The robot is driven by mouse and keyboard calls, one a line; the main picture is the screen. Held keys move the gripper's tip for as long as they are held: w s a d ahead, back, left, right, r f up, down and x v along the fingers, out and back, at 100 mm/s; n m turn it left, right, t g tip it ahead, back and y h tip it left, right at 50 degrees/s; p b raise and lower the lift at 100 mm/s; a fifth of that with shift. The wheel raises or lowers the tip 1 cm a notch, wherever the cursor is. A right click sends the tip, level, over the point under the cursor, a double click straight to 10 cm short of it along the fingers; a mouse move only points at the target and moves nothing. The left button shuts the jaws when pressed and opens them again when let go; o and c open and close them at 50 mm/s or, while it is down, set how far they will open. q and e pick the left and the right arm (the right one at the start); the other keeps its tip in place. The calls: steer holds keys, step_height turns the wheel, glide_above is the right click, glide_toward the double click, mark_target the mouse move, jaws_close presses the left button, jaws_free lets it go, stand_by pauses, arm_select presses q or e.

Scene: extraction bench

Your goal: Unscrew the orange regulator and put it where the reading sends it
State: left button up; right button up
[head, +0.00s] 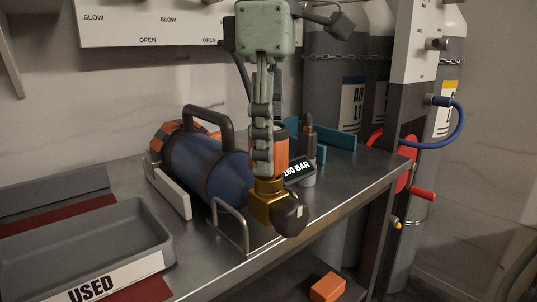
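The orange regulator (283,147) stands upright above a brass valve (268,200) with a black knob (290,215), at the near end of a blue cylinder (205,165) lying in a cradle. My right gripper (262,165) comes down from above with its fingers along the regulator, hiding much of it. I cannot tell whether the fingers press on it. A dark reading plate (299,169) behind it is partly covered; it ends in "BAR", and its first digits are hard to read. A grey tray (120,225) labelled "USED" is at the left. My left gripper is not in view.
A teal holder (338,135) and a dark upright fitting (309,137) stand behind the regulator. A wire guard (230,225) is close to the valve. Chained grey cylinders (335,75) stand beyond the bench. An orange block (327,287) lies below the bench top.

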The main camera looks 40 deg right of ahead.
steer(key=c, duration=0.8)
steer(key=n+p, duration=0.1)
steer(key=n, duration=0.4)
steer(key=shift+r+n, duration=0.1)
steer(key=shift+n, duration=0.3)
steer(key=shift+c, duration=0.2)
steer(key=n+p, duration=0.1)
steer(key=n, duration=0.2)
steer(key=shift+n, duration=0.4)
steer(key=n+p, duration=0.1)
steer(key=n, duration=0.6)
steer(key=shift+n+p, duration=0.3)
steer(key=shift+p, duration=0.1)
steer(key=n+p, duration=0.1)
steer(key=n, duration=0.3)
steer(key=shift+r, duration=0.1)
steer(key=n, duration=0.3)
steer(key=shift+n+p, duration=0.4)
steer(key=n, duration=0.2)
steer(key=shift+n, duration=0.3)
